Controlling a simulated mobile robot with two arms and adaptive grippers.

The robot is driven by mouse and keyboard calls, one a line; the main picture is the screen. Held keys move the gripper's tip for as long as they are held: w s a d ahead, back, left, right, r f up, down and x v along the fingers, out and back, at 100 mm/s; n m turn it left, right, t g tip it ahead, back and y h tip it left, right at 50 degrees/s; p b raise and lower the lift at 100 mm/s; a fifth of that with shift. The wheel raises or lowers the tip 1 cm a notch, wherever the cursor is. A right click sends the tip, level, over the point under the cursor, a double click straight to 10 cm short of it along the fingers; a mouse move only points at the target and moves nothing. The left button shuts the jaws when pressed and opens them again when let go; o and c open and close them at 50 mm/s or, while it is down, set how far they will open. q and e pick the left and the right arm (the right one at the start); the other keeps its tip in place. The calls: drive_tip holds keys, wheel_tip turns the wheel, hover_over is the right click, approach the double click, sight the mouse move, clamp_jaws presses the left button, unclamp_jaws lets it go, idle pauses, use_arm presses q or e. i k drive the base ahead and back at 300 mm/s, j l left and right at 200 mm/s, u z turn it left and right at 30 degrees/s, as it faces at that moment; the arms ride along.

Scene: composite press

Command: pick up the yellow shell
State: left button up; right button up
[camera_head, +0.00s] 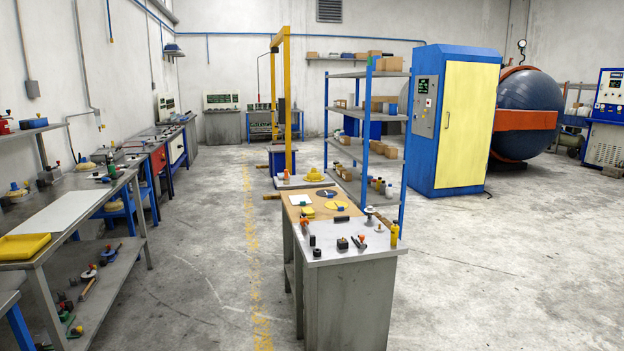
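Neither of my grippers is in view. Several yellow things stand around the middle bench. A yellow stepped, dome-like piece (315,175) sits at its far end, near the foot of the yellow gantry. I cannot tell for sure which is the yellow shell; the dome-like piece looks most like one. Nothing is seen touching these pieces.
The grey middle bench (345,252) carries small tools and a yellow bottle (394,235) at its near end. A blue shelf rack (366,130) stands behind it, right. A workbench (75,213) with a yellow tray (22,246) lines the left. Floor between the benches is clear.

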sight(313, 176)
drive_tip(key=i+u, duration=0.25)
drive_tip(key=i+j+u, duration=0.1)
drive_tip(key=i+u, duration=0.35)
drive_tip(key=i, duration=2.05)
drive_tip(key=i+z, duration=0.15)
drive_tip(key=i, duration=0.6)
drive_tip(key=i+z, duration=0.1)
drive_tip(key=i, duration=0.6)
drive_tip(key=i+j+z, duration=0.15)
drive_tip(key=i, duration=0.6)
